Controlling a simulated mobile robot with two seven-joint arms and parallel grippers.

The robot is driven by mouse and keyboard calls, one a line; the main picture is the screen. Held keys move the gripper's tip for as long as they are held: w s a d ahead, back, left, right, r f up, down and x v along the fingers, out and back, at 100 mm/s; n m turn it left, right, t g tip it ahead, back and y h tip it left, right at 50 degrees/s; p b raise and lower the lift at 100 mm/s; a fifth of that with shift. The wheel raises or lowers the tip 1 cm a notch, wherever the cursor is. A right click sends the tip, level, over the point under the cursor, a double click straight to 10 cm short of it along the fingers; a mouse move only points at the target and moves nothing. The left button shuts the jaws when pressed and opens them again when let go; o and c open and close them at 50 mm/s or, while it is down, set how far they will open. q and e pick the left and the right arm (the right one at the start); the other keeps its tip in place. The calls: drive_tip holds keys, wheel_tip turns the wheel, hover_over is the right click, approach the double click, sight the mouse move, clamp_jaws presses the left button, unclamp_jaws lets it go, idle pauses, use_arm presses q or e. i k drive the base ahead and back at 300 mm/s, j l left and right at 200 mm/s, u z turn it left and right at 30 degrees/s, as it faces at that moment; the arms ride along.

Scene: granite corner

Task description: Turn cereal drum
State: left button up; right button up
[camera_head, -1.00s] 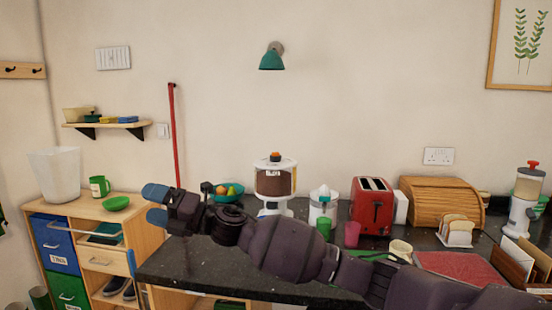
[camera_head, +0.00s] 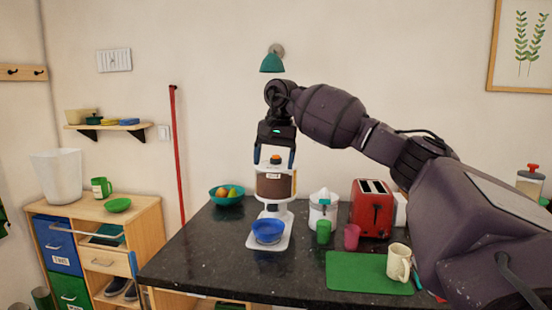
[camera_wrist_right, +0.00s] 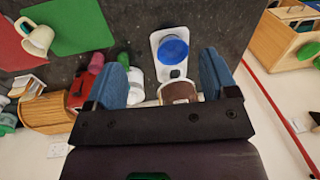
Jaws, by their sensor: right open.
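In the right wrist view the drum (camera_wrist_right: 178,91) shows between the two spread fingers (camera_wrist_right: 168,82), partly hidden by the gripper body. My left gripper is not in view.
A white juicer (camera_head: 323,210), green and pink cups and a red toaster (camera_head: 370,208) stand right of the drum. A teal fruit bowl (camera_head: 226,196) is to its left. The front-left counter is clear.

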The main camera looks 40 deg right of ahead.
sight(274, 184)
drive_tip(key=i+l, duration=0.55)
drive_tip(key=l, duration=0.15)
drive_tip(key=i+l, duration=0.55)
drive_tip(key=l, duration=0.15)
